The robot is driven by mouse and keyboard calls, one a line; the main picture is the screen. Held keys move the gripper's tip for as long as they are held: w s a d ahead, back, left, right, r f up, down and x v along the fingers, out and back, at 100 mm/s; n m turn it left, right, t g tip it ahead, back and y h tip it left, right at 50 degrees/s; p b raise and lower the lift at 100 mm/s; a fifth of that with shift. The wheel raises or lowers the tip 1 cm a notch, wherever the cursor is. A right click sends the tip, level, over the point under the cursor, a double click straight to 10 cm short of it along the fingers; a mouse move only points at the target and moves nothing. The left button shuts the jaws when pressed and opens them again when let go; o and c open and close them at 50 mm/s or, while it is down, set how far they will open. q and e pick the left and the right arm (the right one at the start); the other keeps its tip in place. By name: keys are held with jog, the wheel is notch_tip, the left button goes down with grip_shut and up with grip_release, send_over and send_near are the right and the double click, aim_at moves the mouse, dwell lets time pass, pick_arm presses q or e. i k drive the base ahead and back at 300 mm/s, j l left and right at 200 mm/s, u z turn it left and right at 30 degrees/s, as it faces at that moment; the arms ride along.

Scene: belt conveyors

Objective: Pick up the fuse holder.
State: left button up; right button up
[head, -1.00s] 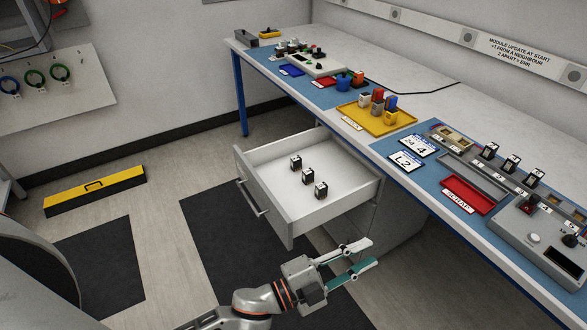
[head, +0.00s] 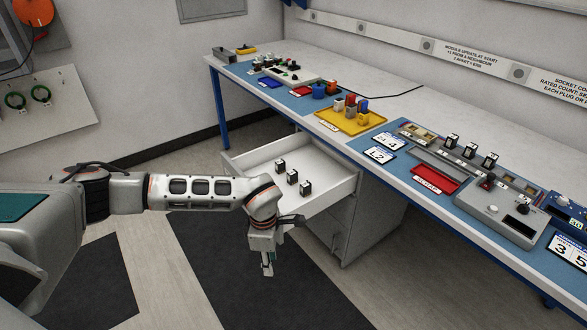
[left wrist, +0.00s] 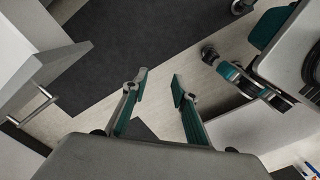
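Three small black-and-white modules stand in a row in the open drawer (head: 325,170): a far one (head: 281,166), a middle one (head: 292,177) and a near one (head: 305,188). They may be fuse holders; no label tells. Similar modules, such as this one (head: 452,141), stand on the bench at the right. My left gripper (head: 267,268) hangs pointing down in front of the drawer, outside it and apart from the modules. In the left wrist view its two fingers (left wrist: 158,80) are spread with nothing between them. My right gripper is not in view.
The drawer's handle (left wrist: 42,103) shows at the left of the left wrist view. The blue-matted bench holds a yellow tray (head: 344,124), a red tray (head: 436,179) and a grey control box (head: 500,211). A dark floor mat (head: 235,285) lies clear below my gripper.

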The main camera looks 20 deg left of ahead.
aim_at(280, 164)
jog(key=i+j+z, duration=0.1)
jog(key=z, duration=0.25)
jog(key=j+z, duration=0.45)
jog(key=z, duration=0.2)
jog(key=j+z, duration=0.45)
jog(key=j, duration=1.35)
jog(key=k+j+z, duration=0.1)
jog(key=j, duration=0.65)
jog(key=k+j, duration=0.1)
jog(key=j, duration=0.7)
jog(key=z, duration=0.05)
